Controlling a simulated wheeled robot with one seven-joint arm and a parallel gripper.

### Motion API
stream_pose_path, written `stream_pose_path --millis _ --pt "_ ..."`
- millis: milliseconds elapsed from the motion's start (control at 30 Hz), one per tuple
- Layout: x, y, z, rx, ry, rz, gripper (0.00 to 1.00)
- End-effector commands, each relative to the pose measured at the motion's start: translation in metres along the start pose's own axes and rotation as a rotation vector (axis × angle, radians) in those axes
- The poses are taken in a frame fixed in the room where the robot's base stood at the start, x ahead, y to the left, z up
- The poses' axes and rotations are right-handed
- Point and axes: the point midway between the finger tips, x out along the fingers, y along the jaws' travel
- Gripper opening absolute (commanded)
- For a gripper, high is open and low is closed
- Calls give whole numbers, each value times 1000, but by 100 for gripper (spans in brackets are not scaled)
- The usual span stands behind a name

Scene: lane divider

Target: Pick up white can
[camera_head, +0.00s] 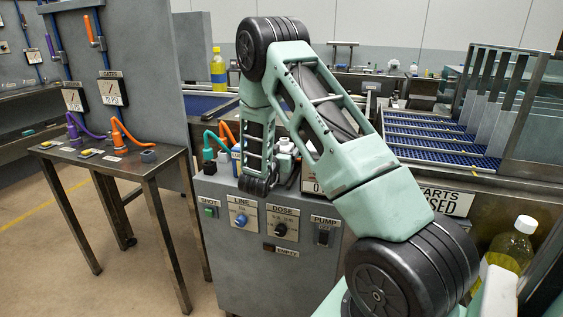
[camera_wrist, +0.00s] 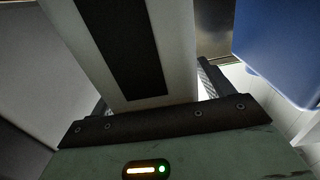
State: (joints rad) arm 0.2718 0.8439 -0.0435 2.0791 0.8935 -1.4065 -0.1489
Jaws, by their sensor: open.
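In the wrist view a white can (camera_wrist: 65,15) with a broad black stripe fills the space in front of my gripper (camera_wrist: 155,92). Its lower end lies between my two open fingers, and I cannot tell whether either finger touches it. In the head view my arm reaches down behind the grey control console, and my fingers are hidden there. A small white container (camera_head: 286,147) shows just right of my wrist. I cannot tell whether it is the same can.
A blue container (camera_wrist: 280,45) is close on the right in the wrist view. The grey console (camera_head: 235,255) stands in front of my wrist. Green and orange hooked handles (camera_head: 216,140) are just left of it. A yellow bottle (camera_head: 218,70) stands farther back.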

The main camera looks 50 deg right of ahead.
Motion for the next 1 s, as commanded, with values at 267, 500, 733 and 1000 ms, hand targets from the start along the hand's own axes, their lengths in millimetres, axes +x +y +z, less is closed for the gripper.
stream_pose_path --millis 267,500,733,1000 --pt "0 0 0 0 0 0 44" --pt "0 0 -1 1 3 0 17" --pt "0 0 -14 2 6 0 17" --pt "0 -1 -65 5 7 -1 17"
